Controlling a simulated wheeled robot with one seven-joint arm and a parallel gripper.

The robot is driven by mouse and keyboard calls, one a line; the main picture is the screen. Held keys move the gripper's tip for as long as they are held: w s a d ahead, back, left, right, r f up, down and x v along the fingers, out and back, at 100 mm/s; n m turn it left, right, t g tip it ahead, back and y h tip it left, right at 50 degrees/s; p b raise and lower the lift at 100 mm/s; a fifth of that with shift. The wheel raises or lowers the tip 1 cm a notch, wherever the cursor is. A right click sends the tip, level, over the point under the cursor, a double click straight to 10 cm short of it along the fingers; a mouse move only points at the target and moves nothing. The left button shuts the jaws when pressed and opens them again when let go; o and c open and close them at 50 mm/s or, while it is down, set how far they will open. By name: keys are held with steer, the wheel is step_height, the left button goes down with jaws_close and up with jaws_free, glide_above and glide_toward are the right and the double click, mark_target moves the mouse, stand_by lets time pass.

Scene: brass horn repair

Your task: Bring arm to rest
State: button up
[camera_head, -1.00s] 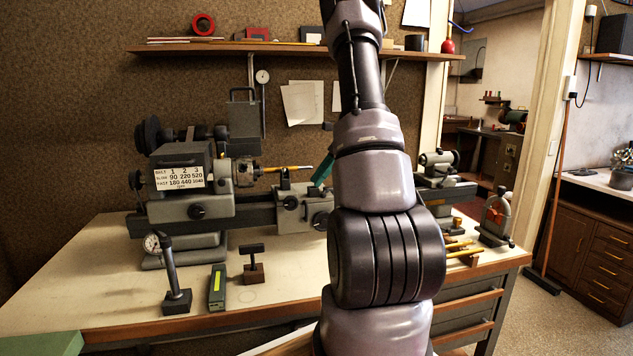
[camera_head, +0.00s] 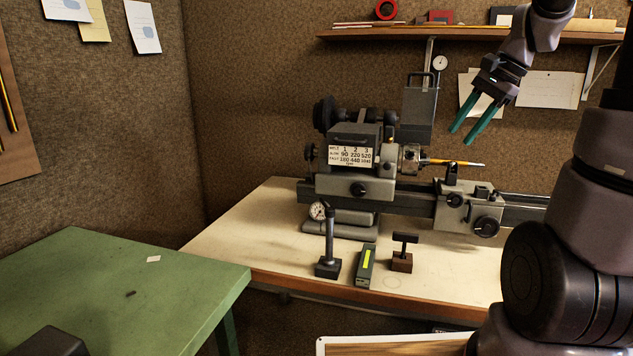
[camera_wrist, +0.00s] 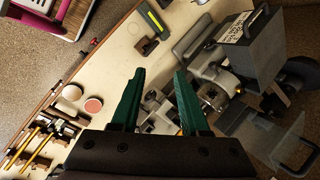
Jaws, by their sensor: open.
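My gripper (camera_head: 477,115) hangs in the air at the upper right of the head view, below the wall shelf and above the right part of the lathe (camera_head: 372,188). Its two green fingers are apart with nothing between them. They point down and to the left. The wrist view shows the same open gripper (camera_wrist: 160,100) from above, with the lathe and bench top below and beyond the fingertips. My arm rises along the right edge of the head view.
The bench (camera_head: 262,232) bears a dial gauge on a stand (camera_head: 328,250), a grey-green block with a yellow label (camera_head: 366,267) and a small dark T-shaped tool (camera_head: 402,254). A green table (camera_head: 110,285) stands at left. The shelf (camera_head: 470,36) is close above my gripper.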

steer(key=s+a+r+n+t+h, duration=0.1)
steer(key=s+a+r+n+t, duration=0.1)
steer(key=s+a+n, duration=0.2)
steer(key=s+a+r+n+t+h, duration=0.1)
steer(key=s+a+n, duration=0.3)
steer(key=s, duration=0.6)
steer(key=shift+s+a+r+t, duration=0.15)
steer(key=shift+r+t, duration=0.4)
steer(key=shift+t, duration=0.05)
